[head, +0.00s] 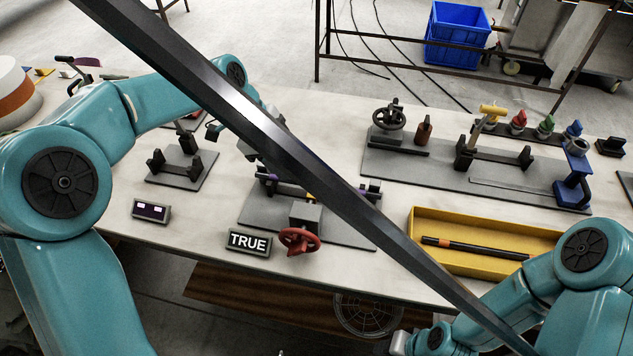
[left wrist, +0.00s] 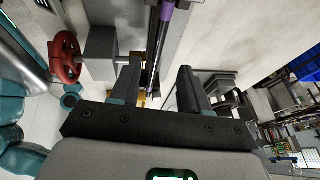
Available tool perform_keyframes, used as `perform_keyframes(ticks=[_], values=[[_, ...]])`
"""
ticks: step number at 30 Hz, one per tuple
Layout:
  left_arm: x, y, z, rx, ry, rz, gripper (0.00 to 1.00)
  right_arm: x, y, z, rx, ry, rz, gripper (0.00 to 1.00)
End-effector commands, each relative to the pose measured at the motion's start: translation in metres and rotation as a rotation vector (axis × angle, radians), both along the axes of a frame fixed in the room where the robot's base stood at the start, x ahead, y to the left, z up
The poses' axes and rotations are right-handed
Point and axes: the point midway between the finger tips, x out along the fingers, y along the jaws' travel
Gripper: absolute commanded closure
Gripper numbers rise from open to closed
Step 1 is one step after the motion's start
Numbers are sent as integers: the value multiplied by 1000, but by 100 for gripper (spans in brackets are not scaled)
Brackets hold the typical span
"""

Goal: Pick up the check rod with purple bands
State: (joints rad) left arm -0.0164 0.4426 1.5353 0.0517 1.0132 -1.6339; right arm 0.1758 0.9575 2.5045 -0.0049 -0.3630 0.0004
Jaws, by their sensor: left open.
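The check rod with purple bands (left wrist: 158,42) is dark and slim in the left wrist view, with a purple band near the top edge. It runs between the two fingers of my left gripper (left wrist: 159,80), which is open and not closed on it. In the head view a purple piece (head: 371,187) shows at the right of the middle fixture (head: 347,232), with another at its left. A dark bar hides the rod's middle and most of my left gripper there. My right arm is at the lower right; its gripper is barely in view.
A long dark bar (head: 240,115) crosses the head view diagonally, close to the camera. The fixture has a red handwheel (head: 299,241), which also shows in the left wrist view (left wrist: 66,58). A yellow tray (head: 421,257) holds a black rod with an orange band (head: 475,247). More fixtures stand behind.

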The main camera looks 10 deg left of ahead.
Motion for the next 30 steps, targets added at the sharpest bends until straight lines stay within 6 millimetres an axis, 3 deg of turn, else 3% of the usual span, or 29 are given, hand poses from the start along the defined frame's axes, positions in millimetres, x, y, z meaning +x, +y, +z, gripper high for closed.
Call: perform_keyframes(ticks=[5, 13, 21, 22, 26, 30], values=[[2, -5, -11, 0, 1, 0, 54, 0, 0, 4, 0, 0, 0, 60], [7, -19, -50, 0, 2, -1, 54, 0, 0, 14, 0, 0, 0, 60], [9, -20, -55, 1, -2, 1, 54, 0, 0, 14, 0, 0, 0, 60], [9, -20, -55, 1, -2, 1, 58, 0, 0, 14, 0, 0, 0, 60], [9, -20, -55, 1, -2, 1, 100, 0, 0, 14, 0, 0, 0, 60], [9, -20, -54, 0, -2, 1, 100, 0, 0, 14, 0, 0, 0, 60]])
